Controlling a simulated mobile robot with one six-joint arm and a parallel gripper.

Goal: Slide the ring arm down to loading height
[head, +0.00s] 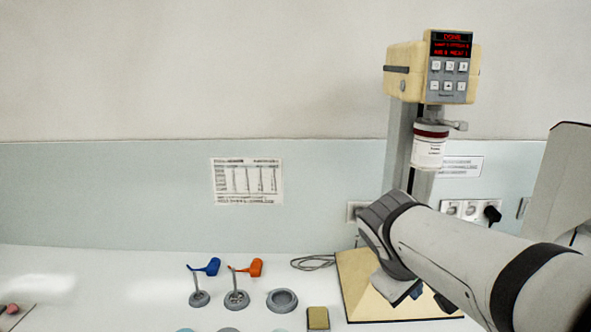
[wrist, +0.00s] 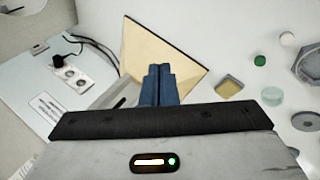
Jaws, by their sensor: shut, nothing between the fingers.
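The cream mill's head (head: 405,72), with a red-lit display, sits atop a grey column (head: 396,140). Just under the head, the ring arm (head: 457,125) shows as a grey piece with a knob at the right. A white jar (head: 428,153) with a dark red band hangs upright there. My gripper (wrist: 158,70) is shut and empty, its blue fingers together over the mill's cream base plate (wrist: 150,45). In the head view, the gripper (head: 408,294) is low over the base (head: 362,290), well below the jar; my arm hides part of the column and base.
Blue (head: 206,267) and orange (head: 247,268) pieces on small stands, a grey ring dish (head: 282,300) and a yellow-topped square block (head: 318,318) are left of the base. A cable (head: 313,262) lies behind. Wall sockets (head: 462,209) are at the right. The table's left middle is clear.

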